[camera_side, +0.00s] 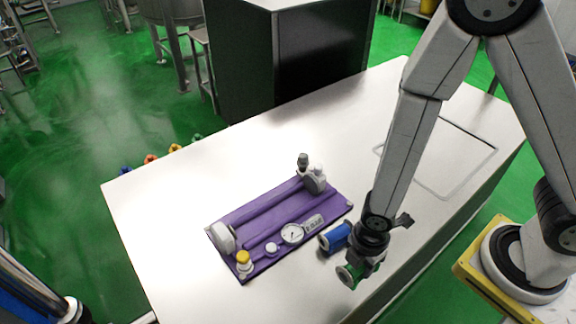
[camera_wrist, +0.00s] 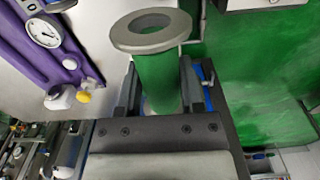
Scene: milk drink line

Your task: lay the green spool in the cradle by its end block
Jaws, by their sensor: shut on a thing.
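The green spool (camera_side: 347,276) has grey end flanges and is held in my gripper (camera_side: 362,267) near the table's front edge. In the wrist view the spool (camera_wrist: 160,75) sits between the two fingers (camera_wrist: 160,88), its flanged end towards the top of the picture. The purple cradle (camera_side: 268,238) lies to the left of my gripper, with long channels along it. A pale end block (camera_side: 222,238) stands at its near left end and another pale block (camera_side: 315,181) at its far right end. Part of the spool is hidden by the gripper.
A blue spool (camera_side: 335,238) lies between the cradle and my gripper, very close to both. A round gauge (camera_side: 292,233) and a yellow-capped fitting (camera_side: 243,258) sit on the cradle's front side. The white table (camera_side: 170,215) is clear left of and behind the cradle.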

